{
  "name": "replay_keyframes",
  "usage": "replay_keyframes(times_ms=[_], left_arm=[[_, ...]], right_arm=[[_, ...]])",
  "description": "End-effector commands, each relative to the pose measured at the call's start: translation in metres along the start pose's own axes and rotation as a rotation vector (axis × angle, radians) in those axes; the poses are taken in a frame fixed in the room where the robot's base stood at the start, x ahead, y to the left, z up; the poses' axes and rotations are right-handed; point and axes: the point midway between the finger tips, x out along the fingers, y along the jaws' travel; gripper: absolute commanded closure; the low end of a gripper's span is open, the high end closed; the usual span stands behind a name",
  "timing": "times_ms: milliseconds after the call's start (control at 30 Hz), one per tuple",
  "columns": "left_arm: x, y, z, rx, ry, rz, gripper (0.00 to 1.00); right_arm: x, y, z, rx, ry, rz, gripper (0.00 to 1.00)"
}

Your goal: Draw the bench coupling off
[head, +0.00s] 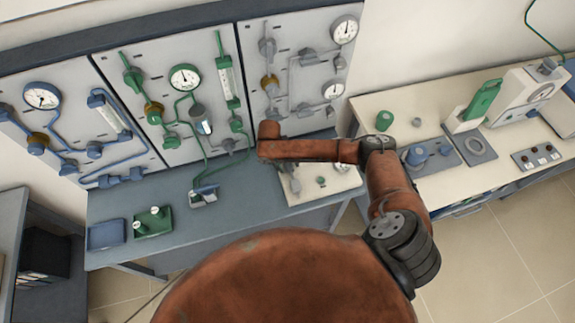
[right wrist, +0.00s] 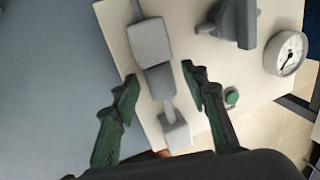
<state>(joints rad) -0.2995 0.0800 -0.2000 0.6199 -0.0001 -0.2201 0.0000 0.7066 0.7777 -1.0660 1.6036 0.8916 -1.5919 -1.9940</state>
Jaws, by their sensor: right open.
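The bench coupling (right wrist: 159,79) is a grey sleeve in the right wrist view. It sits in line with a lighter grey block (right wrist: 150,42) on one side and a thin stem leading to a small block (right wrist: 175,135) on the other. All lie over a cream board (right wrist: 118,38), which also shows on the bench in the head view (head: 335,182). My right gripper (right wrist: 158,77) is open, with one green-padded finger on each side of the sleeve and gaps showing. Contact is not visible. In the head view my right arm largely hides this spot. My left gripper is not in view.
A dial gauge (right wrist: 287,53), a grey fitting (right wrist: 236,22) and a green knob (right wrist: 231,97) are near the right finger. Behind the bench (head: 240,186) stand panels with pipes and gauges (head: 185,78). Blue (head: 105,235) and green (head: 153,223) trays sit left; the bench's middle is mostly clear.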

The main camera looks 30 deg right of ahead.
Motion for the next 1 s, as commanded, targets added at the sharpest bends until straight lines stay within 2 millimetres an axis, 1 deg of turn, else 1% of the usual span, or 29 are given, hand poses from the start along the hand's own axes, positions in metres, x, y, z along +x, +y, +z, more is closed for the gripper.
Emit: replay_keyframes(times_ms=[67,633,1000], left_arm=[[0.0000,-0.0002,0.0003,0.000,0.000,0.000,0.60],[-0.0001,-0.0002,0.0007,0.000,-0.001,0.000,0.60],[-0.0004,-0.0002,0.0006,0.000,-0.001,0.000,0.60]], right_arm=[[-0.0001,0.0000,-0.0001,0.000,0.000,0.000,0.60],[-0.0004,-0.0004,0.0000,0.001,0.000,-0.001,0.99],[-0.0006,-0.0006,-0.0001,0.001,0.000,-0.001,1.00]])
